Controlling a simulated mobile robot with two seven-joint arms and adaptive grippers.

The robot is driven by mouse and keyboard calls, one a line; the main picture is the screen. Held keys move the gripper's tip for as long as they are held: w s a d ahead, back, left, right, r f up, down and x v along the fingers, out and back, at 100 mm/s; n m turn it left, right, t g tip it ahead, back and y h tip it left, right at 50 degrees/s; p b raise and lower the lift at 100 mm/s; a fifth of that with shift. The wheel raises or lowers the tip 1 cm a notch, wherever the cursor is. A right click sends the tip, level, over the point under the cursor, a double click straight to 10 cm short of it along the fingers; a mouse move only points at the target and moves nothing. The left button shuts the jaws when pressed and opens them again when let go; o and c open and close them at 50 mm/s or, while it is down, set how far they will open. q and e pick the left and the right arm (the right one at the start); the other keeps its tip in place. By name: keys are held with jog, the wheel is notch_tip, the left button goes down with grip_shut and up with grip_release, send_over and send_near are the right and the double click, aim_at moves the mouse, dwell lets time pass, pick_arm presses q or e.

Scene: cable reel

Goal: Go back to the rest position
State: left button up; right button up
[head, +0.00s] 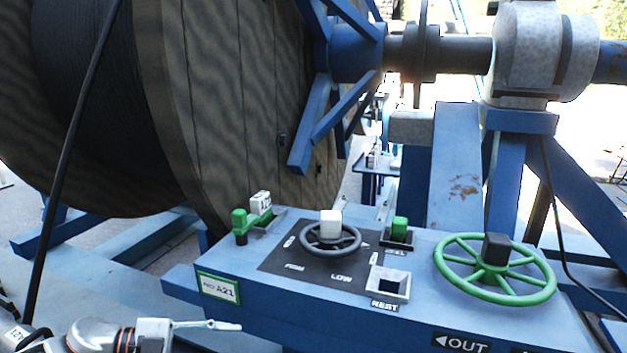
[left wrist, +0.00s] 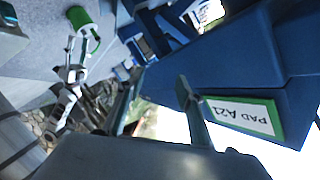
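The blue control console (head: 240,265) stands in front in the head view, with a green-edged "PAD A21" label (head: 219,288) on its left face. A white-framed square (head: 388,284) marked REST is on its top. The label (left wrist: 243,117) is close beside the right-hand finger.
A green handwheel (head: 495,270), a small grey wheel with a white knob (head: 330,235), a green lever (head: 240,222) and a green button (head: 400,228) rise from the console. A large wooden cable reel (head: 225,100) stands behind, with a black cable (head: 75,150) running down at left.

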pick_arm(q)
jog(key=s+a+f+n+t+y, duration=0.35)
jog(key=a+f, duration=0.25)
jog(key=f, duration=0.2)
jog(key=s+a+f+n+t+y, duration=0.3)
jog(key=a+f+n+t+y, duration=0.15)
jog(key=a+f, duration=0.3)
jog(key=s+a+f+n+g+y, duration=0.3)
jog(key=s+a+f+y, duration=0.2)
jog(key=s+a+f, duration=0.65)
jog(key=s+d+n+t, duration=0.1)
jog(key=d+n, duration=0.7)
jog(key=d, duration=1.4)
jog(key=shift+s+d+n+t+h, duration=0.3)
jog(key=shift+s+h, duration=0.1)
jog(key=shift+s, duration=0.15)
